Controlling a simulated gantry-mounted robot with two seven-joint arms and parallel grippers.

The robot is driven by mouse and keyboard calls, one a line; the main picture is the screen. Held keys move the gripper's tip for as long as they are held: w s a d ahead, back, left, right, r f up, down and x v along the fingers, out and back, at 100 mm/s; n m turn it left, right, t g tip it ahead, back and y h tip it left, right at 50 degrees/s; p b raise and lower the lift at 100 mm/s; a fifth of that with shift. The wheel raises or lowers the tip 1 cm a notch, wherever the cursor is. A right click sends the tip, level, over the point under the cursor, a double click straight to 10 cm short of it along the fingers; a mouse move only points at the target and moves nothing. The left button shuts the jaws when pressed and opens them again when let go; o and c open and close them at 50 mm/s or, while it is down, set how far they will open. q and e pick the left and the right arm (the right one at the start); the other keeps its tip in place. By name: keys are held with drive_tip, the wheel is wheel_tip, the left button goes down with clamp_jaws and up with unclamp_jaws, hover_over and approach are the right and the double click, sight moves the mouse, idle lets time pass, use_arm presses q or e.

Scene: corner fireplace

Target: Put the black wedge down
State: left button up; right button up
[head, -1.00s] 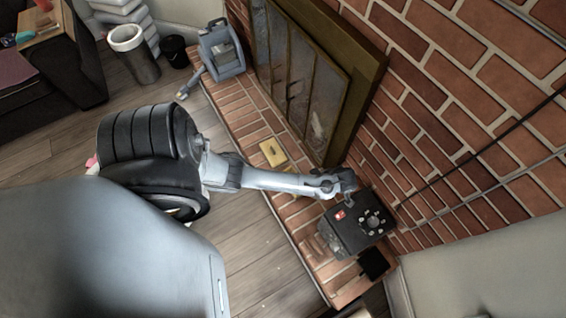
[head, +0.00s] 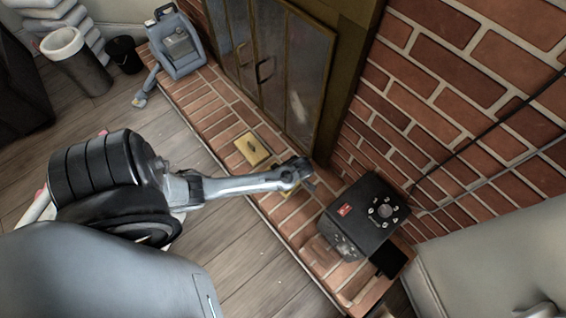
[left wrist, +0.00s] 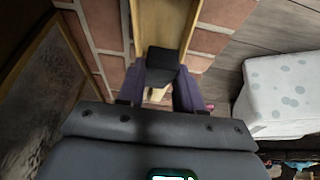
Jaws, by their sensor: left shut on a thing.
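In the left wrist view the black wedge (left wrist: 164,66) sits between the two purple-grey fingers of my left gripper (left wrist: 164,84). The gripper is shut on it. A yellow, brass-like piece lies behind the wedge in that view; I cannot tell whether the wedge touches it. In the head view my left gripper (head: 307,184) is over the brick hearth (head: 213,119), left of a black box. The wedge cannot be made out there. My right gripper is not in view.
The black box (head: 345,222) with a red label and round controls stands on the hearth's right part. A yellow plate (head: 251,147) lies left of my gripper. The fireplace doors (head: 280,70) are behind. A grey-blue machine (head: 178,45) stands at the hearth's far left end.

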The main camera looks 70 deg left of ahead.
use_arm(q)
drive_tip(key=f+b, duration=0.2)
drive_tip(key=f, duration=0.1)
drive_tip(key=f+b, duration=0.1)
drive_tip(key=f, duration=0.1)
drive_tip(key=shift+d+f, duration=0.25)
drive_tip(key=shift+a+f+b, duration=0.1)
drive_tip(key=shift+f+b, duration=0.3)
drive_tip(key=shift+f, duration=0.1)
wheel_tip(320, 180, down, 3)
drive_tip(key=shift+r+b, duration=0.15)
drive_tip(key=shift+b, duration=0.85)
drive_tip(key=o, duration=0.7)
drive_tip(key=shift+o, duration=0.2)
